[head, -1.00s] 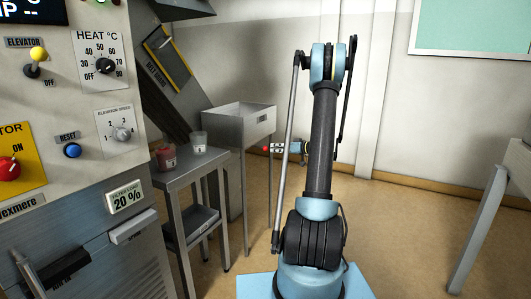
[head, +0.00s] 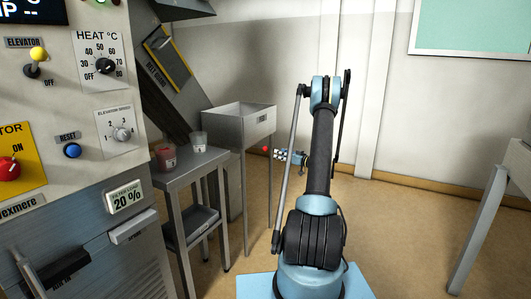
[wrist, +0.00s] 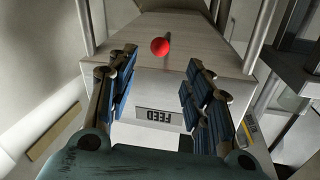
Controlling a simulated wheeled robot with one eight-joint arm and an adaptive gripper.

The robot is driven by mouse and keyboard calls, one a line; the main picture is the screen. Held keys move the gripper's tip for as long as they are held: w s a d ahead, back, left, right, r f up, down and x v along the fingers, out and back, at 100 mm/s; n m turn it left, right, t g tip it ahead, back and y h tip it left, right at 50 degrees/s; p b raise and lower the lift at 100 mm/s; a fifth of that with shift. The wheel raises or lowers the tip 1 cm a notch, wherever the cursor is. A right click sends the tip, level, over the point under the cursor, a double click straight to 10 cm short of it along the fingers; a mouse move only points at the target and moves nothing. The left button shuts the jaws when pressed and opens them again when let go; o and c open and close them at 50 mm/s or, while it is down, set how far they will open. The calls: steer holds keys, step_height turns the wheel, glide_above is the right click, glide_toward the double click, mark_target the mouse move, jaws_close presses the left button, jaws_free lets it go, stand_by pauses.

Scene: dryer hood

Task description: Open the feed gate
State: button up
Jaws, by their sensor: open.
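The feed hopper (head: 258,122) is a pale metal bin on legs, left of my arm. In the wrist view its face carries an upside-down FEED label (wrist: 160,117). A red ball knob on a thin rod (wrist: 160,46) stands out by the metal surface beyond my fingertips. The knob also shows as a small red dot under the hopper in the head view (head: 265,149). My gripper (wrist: 160,76) is open, with blue-padded fingers to either side. The knob appears between their lines but farther out, apart from the pads. The gate plate itself is not clearly visible.
A small metal table (head: 188,168) with a red jar (head: 166,157) and a clear jar (head: 198,141) stands left of the hopper. The control cabinet (head: 70,190) fills the left side. Another table (head: 490,210) stands at right. The floor between is clear.

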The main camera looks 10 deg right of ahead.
mark_target(265, 149)
steer(key=x, duration=1.2)
steer(key=shift+w+a, duration=0.1)
steer(key=shift+a, duration=0.05)
steer(key=shift+c, duration=0.2)
